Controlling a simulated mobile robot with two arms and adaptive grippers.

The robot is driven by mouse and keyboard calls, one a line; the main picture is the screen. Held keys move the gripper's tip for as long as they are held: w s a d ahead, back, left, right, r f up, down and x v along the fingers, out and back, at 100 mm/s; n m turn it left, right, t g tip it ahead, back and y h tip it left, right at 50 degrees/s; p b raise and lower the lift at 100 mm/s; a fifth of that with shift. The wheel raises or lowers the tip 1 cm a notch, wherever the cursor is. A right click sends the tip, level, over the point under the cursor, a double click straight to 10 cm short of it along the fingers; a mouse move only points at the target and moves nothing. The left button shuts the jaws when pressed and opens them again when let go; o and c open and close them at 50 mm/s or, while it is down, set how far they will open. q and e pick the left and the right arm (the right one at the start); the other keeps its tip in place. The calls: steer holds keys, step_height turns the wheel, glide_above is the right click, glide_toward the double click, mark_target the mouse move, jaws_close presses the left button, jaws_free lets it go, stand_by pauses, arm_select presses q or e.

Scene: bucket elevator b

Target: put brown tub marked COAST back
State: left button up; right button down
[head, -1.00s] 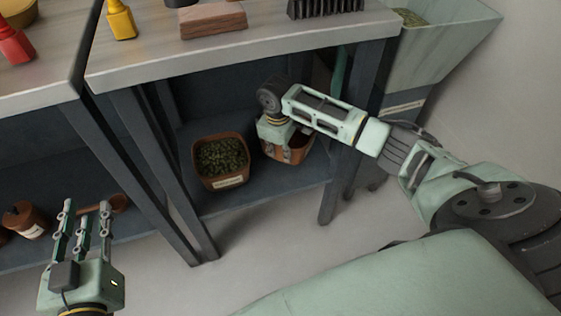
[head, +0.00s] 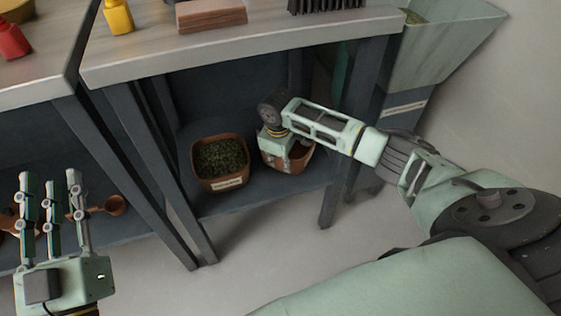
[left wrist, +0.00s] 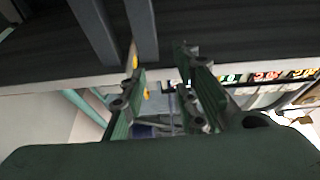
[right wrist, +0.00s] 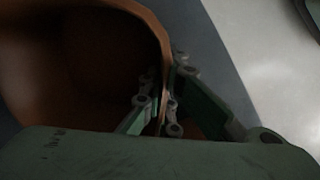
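A brown tub (head: 302,158) is on the lower shelf under the bench, partly covered by my right gripper (head: 290,150). In the right wrist view the tub (right wrist: 60,75) looks empty and dark inside. My right gripper's fingers (right wrist: 163,85) close on its wall from both sides. No label on this tub shows, and I cannot tell whether its base rests fully on the shelf. A second brown tub (head: 220,183), full of green stuff, stands just left of it with a label too small to read. My left gripper (head: 48,190) is open and empty, far left.
The lower shelf (head: 255,195) sits between dark bench legs (head: 340,150). The bench top (head: 150,60) above carries a wooden block (head: 210,14), a brush (head: 325,5) and a yellow bottle (head: 118,17). A pale green bin (head: 450,50) stands at the right.

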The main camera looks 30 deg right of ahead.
steer(key=shift+f, duration=0.15)
steer(key=c, duration=2)
jaws_free()
